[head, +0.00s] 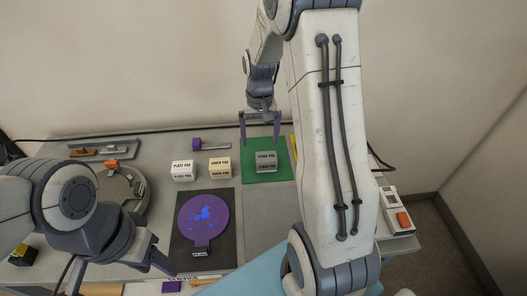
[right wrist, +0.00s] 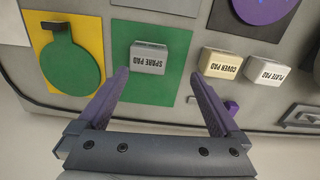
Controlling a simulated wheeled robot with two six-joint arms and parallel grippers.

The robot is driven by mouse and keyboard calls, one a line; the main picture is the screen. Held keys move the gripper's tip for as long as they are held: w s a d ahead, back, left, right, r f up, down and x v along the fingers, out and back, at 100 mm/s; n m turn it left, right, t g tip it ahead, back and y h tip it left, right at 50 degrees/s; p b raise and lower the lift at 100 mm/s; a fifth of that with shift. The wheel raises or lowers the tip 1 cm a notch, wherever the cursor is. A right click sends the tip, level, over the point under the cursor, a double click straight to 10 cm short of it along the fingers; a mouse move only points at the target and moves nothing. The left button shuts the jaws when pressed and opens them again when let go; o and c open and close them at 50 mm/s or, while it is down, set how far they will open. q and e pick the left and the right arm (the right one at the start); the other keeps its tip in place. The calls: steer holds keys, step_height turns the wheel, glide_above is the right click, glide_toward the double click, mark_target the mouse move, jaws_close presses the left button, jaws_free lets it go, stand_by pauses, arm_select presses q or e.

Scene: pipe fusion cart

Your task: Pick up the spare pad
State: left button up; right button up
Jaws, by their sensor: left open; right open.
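The spare pad (head: 266,161) is a small grey block with a dark label, lying on a green mat (head: 252,175). In the right wrist view the spare pad (right wrist: 148,58) sits on the green mat (right wrist: 172,88), ahead of and between the open fingers, apart from them. My right gripper (head: 260,130) is open and empty at the back edge of the green mat; it also shows in the right wrist view (right wrist: 165,90). My left gripper (head: 160,250) is at the lower left, open, near the front of the dark mat; its fingers are partly hidden.
The yellow cover pad (head: 220,168) and white plate pad (head: 182,171) stand left of the green mat. A purple disc (head: 203,218) lies on a dark mat (head: 229,252). A yellow mat with a green disc (right wrist: 70,62) is beside the green mat. A round grey fixture (head: 112,190) stands left.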

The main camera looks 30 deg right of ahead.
mark_target(266, 156)
steer(key=shift+d+f+m, duration=0.15)
steer(key=shift+d+f, duration=0.25)
steer(key=shift+d, duration=0.25)
steer(key=shift+d+f+m, duration=0.15)
steer(key=shift+d+f, duration=0.2)
steer(key=shift+d, duration=0.25)
step_height(266, 156, down, 4)
steer(key=shift+w+r+p, duration=0.1)
steer(key=shift+r+p, duration=0.1)
steer(key=shift+p, duration=0.3)
steer(key=shift+f, duration=0.3)
steer(key=shift+f+p, duration=0.45)
steer(key=shift+f, duration=0.15)
step_height(266, 156, down, 3)
steer(key=shift+w+f+p, duration=0.15)
steer(key=shift+p, duration=0.45)
steer(key=shift+f, duration=0.4)
steer(key=shift+c, duration=0.3)
